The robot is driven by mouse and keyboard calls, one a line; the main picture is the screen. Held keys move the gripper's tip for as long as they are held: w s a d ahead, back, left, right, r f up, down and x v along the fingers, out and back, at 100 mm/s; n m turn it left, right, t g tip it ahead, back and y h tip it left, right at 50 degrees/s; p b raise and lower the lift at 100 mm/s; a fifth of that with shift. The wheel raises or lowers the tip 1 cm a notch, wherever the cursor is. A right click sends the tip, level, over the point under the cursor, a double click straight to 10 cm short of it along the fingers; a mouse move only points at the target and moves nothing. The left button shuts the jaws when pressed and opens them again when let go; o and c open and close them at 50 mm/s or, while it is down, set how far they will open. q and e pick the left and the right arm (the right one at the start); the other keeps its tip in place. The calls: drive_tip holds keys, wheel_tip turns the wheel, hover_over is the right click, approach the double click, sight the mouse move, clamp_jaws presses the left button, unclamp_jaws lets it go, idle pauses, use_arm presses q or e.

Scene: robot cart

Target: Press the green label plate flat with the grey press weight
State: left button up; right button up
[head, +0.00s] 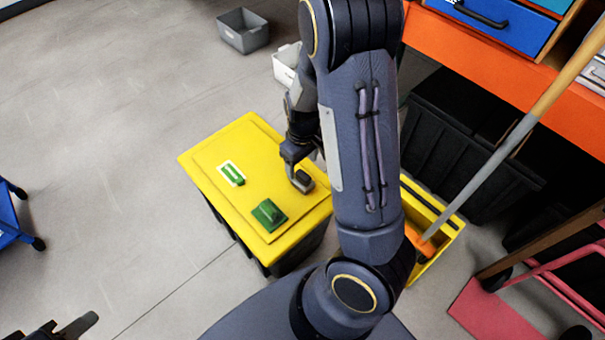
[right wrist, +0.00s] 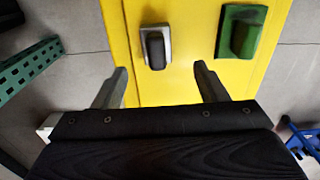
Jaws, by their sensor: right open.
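The green label plate (head: 232,174) is a small rectangle inside a white outline on the yellow cart top (head: 213,157). The grey press weight (head: 303,182), a grey block with a dark grip, stands near the top's right edge. In the right wrist view the weight (right wrist: 156,48) lies ahead of the fingertips, between their lines. My right gripper (right wrist: 160,80) is open and empty; in the head view it (head: 292,160) is beside the weight, partly hidden by my arm. My left gripper (head: 75,326) shows only partly at the bottom left; its jaws are unclear.
A green block with a grip (head: 269,214) stands on the yellow top near the weight; it also shows in the right wrist view (right wrist: 242,32). A yellow bin (head: 438,222) with a broom stands right of my arm.

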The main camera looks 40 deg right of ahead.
sight(303, 175)
drive_tip(key=shift+d+f, duration=0.15)
drive_tip(key=shift+f, duration=0.55)
wheel_tip(303, 175, down, 7)
drive_tip(key=b, duration=0.3)
drive_tip(key=shift+f, duration=0.1)
clamp_jaws()
drive_tip(key=shift+c, duration=1.8)
unclamp_jaws()
